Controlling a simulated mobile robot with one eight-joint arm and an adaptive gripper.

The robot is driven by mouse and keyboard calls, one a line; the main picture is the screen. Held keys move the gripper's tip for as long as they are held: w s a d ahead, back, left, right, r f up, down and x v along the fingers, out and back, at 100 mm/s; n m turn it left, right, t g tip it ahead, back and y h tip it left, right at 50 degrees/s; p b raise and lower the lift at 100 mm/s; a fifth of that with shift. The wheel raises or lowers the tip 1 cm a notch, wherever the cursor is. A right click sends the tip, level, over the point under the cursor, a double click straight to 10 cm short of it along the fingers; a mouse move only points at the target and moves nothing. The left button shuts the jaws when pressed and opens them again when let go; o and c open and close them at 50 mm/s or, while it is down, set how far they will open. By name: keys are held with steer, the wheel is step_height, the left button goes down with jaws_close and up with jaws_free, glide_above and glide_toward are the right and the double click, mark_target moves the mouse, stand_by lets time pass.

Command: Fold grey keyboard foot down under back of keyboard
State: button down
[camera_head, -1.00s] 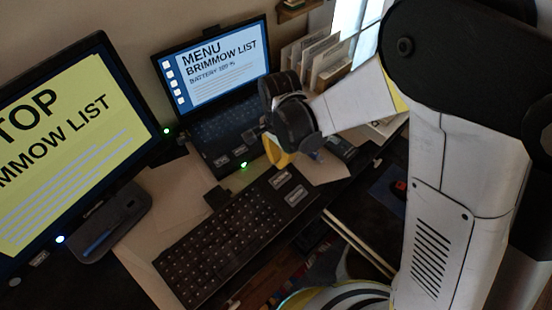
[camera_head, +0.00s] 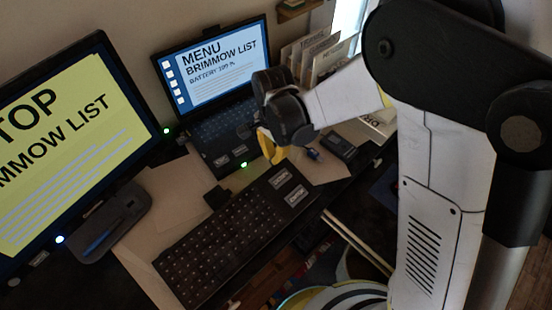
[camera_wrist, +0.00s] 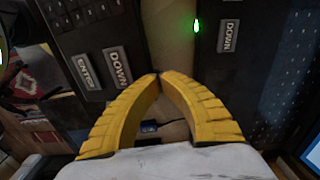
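The black keyboard (camera_head: 222,248) lies flat on pale sheets on the desk, in front of the laptop. A small dark block (camera_head: 217,197) sticks out at its back edge; I cannot tell whether this is the grey foot. The keyboard's corner with the ENTER and DOWN labels (camera_wrist: 118,67) is at upper left in the wrist view.
The laptop (camera_head: 218,100) stands open behind the keyboard, with a green light (camera_head: 243,165) at its front edge. A large yellow-screen monitor (camera_head: 60,150) is at left. A dark box (camera_head: 343,147) and a small blue item (camera_head: 314,155) lie right of my gripper. Upright folders (camera_head: 318,58) stand behind.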

steer(key=shift+w+a, duration=0.5)
steer(key=shift+a, duration=0.1)
steer(key=shift+s+d+f+b, duration=0.1)
steer(key=shift+d+f+b, duration=0.05)
steer(key=shift+f+b, duration=1.55)
stand_by(0.7)
steer(key=shift+s+d+f, duration=0.1)
steer(key=shift+s+d, duration=0.45)
steer(key=shift+d, duration=0.05)
stand_by(0.6)
steer(key=shift+w+a, duration=0.1)
steer(key=shift+a, duration=0.05)
stand_by(0.3)
steer(key=shift+w+a, duration=0.45)
step_height(320, 180, up, 10)
steer(key=p, duration=0.7)
stand_by(0.6)
